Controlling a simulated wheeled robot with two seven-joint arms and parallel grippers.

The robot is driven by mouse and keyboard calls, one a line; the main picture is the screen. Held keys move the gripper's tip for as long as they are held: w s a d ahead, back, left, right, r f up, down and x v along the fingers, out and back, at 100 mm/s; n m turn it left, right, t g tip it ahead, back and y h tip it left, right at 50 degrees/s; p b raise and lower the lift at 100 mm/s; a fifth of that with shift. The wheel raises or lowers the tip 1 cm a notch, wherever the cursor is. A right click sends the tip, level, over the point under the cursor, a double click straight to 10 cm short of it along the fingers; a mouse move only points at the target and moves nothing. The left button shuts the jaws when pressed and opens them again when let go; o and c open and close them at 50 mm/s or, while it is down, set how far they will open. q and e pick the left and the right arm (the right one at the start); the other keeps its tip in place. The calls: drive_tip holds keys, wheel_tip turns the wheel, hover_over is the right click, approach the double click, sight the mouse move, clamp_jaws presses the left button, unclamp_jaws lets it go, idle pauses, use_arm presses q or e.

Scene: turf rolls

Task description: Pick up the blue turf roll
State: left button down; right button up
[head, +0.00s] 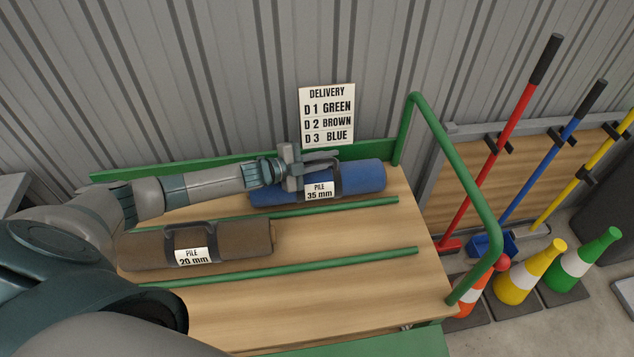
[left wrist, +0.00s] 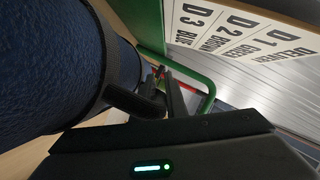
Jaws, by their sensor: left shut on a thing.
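The blue turf roll (head: 362,177) lies at the back of the wooden trolley deck, with a dark strap, a handle and a label reading "PILE 35 mm". My left gripper (head: 312,160) is at the roll's upper side, shut on its strap handle. In the left wrist view the blue roll (left wrist: 45,65) fills the left side, and the dark handle (left wrist: 135,100) runs to the gripper fingers (left wrist: 165,95). The exact contact is partly hidden. My right gripper is not in view.
A brown roll (head: 140,250) labelled "PILE 20 mm" lies in front on the deck (head: 340,290), between green rails (head: 300,266). A green trolley handle (head: 455,160) rises at the right. A delivery sign (head: 327,113) hangs behind. Tools and cones (head: 530,272) stand to the right.

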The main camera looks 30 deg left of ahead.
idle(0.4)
use_arm(q)
drive_tip(key=shift+r, duration=0.1)
